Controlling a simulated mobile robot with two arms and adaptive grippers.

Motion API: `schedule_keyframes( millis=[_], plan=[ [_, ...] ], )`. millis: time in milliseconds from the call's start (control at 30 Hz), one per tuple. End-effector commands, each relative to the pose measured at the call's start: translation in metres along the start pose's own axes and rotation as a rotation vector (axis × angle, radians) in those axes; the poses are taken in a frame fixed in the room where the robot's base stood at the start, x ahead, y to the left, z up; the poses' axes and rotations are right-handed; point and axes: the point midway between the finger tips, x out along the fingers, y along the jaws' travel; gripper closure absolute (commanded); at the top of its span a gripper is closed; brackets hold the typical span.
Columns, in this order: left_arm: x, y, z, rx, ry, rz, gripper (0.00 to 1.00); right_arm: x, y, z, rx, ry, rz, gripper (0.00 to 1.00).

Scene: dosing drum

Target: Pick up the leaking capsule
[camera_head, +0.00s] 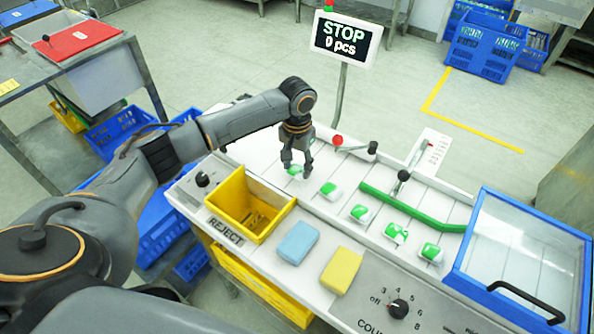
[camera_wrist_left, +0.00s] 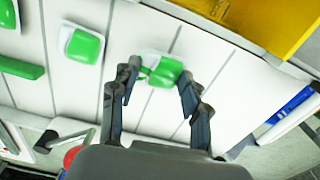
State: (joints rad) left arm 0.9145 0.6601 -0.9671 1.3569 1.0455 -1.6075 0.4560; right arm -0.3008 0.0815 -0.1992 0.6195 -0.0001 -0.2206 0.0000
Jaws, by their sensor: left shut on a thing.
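My left gripper (camera_head: 296,168) points down over the white dosing table, its fingers on either side of a white capsule with a green top (camera_head: 294,171). In the left wrist view this capsule (camera_wrist_left: 165,71) sits between the two fingertips (camera_wrist_left: 158,84), and a small green patch shows at its left edge. The gripper is shut on this capsule, which appears at table level; I cannot tell whether it is lifted. Several similar capsules lie to the right, among them one (camera_head: 331,191) close by and one (camera_head: 395,233) with an uneven green top. My right gripper is not in view.
A yellow REJECT bin (camera_head: 240,208) stands left of the capsules, with blue (camera_head: 298,242) and yellow (camera_head: 342,270) blocks in front.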

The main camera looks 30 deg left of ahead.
Motion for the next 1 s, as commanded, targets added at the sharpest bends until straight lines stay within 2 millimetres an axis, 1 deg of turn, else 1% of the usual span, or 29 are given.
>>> schedule_keyframes(
  millis=[33,67,167,367,500,700,833,1000],
  plan=[
    [-0.007,0.0,-0.001,0.001,0.005,0.001,0.67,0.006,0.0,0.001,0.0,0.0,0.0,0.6],
    [-0.012,0.0,0.001,0.002,0.004,0.001,0.67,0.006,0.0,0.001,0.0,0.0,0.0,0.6],
    [-0.027,0.001,0.015,0.003,0.003,0.0,0.67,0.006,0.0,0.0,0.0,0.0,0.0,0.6],
    [-0.068,0.004,0.05,0.004,0.005,0.0,0.67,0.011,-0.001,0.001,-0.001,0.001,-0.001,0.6],
    [-0.08,0.006,0.079,0.003,0.001,-0.002,0.67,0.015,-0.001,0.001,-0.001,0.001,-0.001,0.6],
    [-0.096,0.009,0.113,0.002,0.002,-0.001,0.67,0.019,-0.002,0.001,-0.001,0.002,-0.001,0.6],
    [-0.103,0.011,0.128,0.001,0.001,-0.001,0.67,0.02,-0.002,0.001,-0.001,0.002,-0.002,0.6],
    [-0.107,0.012,0.138,0.001,0.0,0.0,0.67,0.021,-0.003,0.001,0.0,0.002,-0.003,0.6]
  ],
)
